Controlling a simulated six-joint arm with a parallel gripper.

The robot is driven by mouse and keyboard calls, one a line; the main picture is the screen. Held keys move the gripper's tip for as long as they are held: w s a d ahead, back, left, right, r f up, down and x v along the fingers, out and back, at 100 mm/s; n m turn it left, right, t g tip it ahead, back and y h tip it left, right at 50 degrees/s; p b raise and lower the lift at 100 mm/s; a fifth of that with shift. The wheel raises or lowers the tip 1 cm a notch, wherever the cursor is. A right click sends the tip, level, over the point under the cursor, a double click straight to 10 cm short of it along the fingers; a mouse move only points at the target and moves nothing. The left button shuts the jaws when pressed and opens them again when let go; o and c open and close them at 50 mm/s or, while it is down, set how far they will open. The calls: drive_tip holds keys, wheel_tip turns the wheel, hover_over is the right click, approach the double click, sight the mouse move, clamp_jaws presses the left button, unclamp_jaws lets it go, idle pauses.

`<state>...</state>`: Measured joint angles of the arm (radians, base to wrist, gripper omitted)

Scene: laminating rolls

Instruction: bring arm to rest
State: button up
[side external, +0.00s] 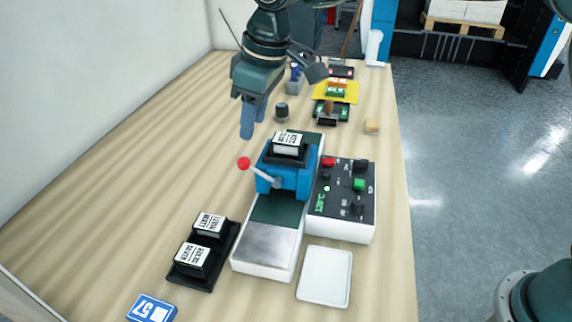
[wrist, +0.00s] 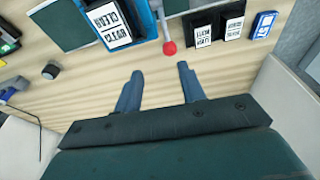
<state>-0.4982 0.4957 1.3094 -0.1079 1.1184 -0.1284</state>
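The blue press head (side external: 290,181) carries a black block with a white lettered label (side external: 288,141) on top. Its lever ends in a red knob (side external: 243,163), which also shows in the wrist view (wrist: 169,48) just beyond the fingertips in the picture.
A black tray (side external: 192,281) holds two labelled blocks at the front left. A control box (side external: 343,207) and an empty white tray (side external: 325,275) stand right of the press. A blue "57" tag (side external: 152,307) lies in front. A dark knob (side external: 282,112) stands behind the press. The left tabletop is clear.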

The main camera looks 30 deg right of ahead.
drive_tip(key=s+d+r+m+t, duration=0.1)
drive_tip(key=s+d+r, duration=0.25)
drive_tip(key=d, duration=0.25)
drive_tip(key=s+d+r+m, duration=0.2)
drive_tip(key=s+d, duration=0.3)
drive_tip(key=d, duration=0.1)
drive_tip(key=s+d+r+m+t, duration=0.1)
drive_tip(key=s+d+r, duration=0.1)
drive_tip(key=s+d, duration=0.3)
drive_tip(key=s+d+f+m+h, duration=0.1)
drive_tip(key=s+d+f+m, duration=0.1)
drive_tip(key=s+d, duration=0.3)
drive_tip(key=s+d+f+m+t, duration=0.1)
drive_tip(key=s+d+f, duration=0.3)
drive_tip(key=s, duration=0.7)
drive_tip(key=shift+s+d+m+t+h, duration=0.35)
drive_tip(key=shift+d+m, duration=0.35)
drive_tip(key=shift+d, duration=0.25)
drive_tip(key=shift+w, duration=0.1)
